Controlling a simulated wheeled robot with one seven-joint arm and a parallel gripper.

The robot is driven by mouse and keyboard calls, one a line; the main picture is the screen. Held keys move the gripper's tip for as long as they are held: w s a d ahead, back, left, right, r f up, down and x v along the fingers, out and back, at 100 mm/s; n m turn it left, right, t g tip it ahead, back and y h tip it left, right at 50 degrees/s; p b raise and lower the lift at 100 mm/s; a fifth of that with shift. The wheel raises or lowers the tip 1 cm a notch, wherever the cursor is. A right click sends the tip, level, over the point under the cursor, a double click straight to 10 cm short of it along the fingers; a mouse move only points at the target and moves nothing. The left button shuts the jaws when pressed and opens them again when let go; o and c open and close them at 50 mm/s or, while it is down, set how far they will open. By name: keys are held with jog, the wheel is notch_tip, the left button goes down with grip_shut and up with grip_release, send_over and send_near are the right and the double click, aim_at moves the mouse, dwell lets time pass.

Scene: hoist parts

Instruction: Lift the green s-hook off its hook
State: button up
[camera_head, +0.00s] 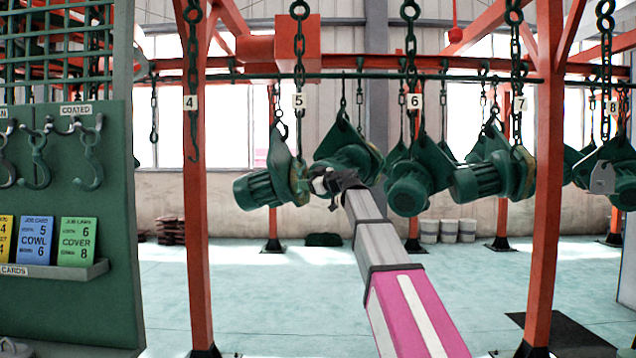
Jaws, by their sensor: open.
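A dark green board (112,215) stands at the left. Large s-hooks hang on it from small pegs. The s-hook under the "COATED" label (93,165) looks grey-green, and another similar s-hook (39,165) hangs to its left. A third is partly cut off at the left edge. The colours are close to the board's, so I cannot tell for sure which is the green one. My gripper (322,184) is open, far to the right of the board, in front of the hanging hoists. Its fingertips are small and partly lost against the dark hoist behind.
Orange posts (197,240) stand right of the board and at the right. A ledge (60,272) with job cards juts from the board below the hooks. The pale floor (270,300) between the posts is clear.

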jog(key=shift+x, duration=2.1)
grip_shut()
jog(key=shift+s, duration=0.1)
